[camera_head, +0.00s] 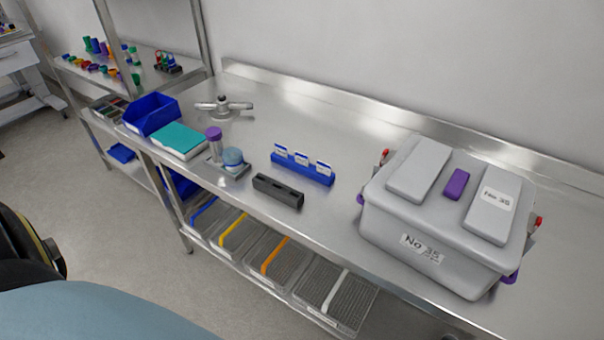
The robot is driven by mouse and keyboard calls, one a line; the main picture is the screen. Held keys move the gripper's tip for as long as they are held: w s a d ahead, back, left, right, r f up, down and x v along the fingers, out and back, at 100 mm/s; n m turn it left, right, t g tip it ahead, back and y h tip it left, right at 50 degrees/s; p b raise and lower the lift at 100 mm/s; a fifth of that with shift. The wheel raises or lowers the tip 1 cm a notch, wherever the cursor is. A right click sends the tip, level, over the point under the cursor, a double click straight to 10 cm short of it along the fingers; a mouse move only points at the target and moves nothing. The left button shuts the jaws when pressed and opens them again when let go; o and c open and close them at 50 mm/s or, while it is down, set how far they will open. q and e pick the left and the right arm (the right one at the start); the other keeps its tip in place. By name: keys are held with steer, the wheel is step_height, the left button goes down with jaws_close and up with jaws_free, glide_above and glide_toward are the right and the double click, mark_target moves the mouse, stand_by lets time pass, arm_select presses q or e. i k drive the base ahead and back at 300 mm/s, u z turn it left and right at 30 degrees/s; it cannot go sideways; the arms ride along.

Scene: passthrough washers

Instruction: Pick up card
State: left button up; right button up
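Several small white-and-blue cards (302,159) stand upright in a row in a blue holder (303,174). The holder lies near the middle of the steel table (330,120). The cards' print is too small to read. Neither of my grippers shows in the head view, so their state cannot be seen.
A dark slotted block (278,190) lies in front of the holder by the table's front edge. A large grey lidded box (437,262) stands to the right. A small tray (238,173) with a purple-capped tube (214,140), a teal-topped box (178,139) and a blue bin (151,114) are left.

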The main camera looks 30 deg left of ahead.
mark_target(301, 159)
steer(key=z, duration=1.85)
steer(key=k, duration=1.2)
steer(key=u, duration=1.4)
steer(key=i, duration=0.55)
